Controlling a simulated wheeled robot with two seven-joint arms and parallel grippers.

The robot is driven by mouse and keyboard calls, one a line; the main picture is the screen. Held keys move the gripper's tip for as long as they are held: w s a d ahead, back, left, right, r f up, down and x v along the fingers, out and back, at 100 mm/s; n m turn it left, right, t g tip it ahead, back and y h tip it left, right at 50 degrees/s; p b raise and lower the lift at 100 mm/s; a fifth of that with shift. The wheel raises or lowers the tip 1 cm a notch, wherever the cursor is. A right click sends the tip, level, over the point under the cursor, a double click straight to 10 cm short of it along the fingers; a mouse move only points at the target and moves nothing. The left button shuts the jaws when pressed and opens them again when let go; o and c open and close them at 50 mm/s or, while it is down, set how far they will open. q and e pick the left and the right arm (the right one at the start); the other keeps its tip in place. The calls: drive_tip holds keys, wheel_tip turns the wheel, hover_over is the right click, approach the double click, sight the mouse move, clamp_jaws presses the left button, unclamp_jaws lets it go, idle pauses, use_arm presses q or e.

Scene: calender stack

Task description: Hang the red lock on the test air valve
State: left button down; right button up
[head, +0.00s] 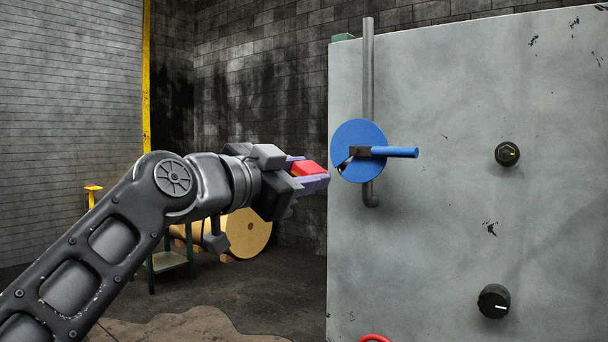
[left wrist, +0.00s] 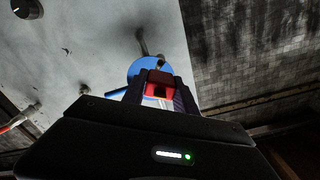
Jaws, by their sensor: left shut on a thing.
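The red lock (head: 307,168) is held between the fingers of my left gripper (head: 312,176), which is shut on it. The lock also shows in the left wrist view (left wrist: 159,83), between the two fingers and in front of the blue disc. The test air valve, a blue disc with a blue lever (head: 395,152), is mounted on a grey vertical pipe (head: 368,70) at the left edge of the grey panel. In the head view, the gripper is left of the disc and slightly lower, with a small gap in the picture. The lock's shackle is mostly hidden. My right gripper is not in view.
The grey panel (head: 450,240) fills the right side and carries two black knobs (head: 507,154) (head: 494,301). A red ring-shaped part (head: 374,338) shows at the bottom edge. A large tan roll (head: 246,233) and a green stand (head: 170,262) are behind my left arm.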

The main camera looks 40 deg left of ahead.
use_arm(q)
drive_tip(key=shift+w+p, duration=0.35)
drive_tip(key=shift+w, duration=1.7)
drive_tip(key=c, duration=1.5)
unclamp_jaws()
drive_tip(key=shift+c, duration=0.2)
clamp_jaws()
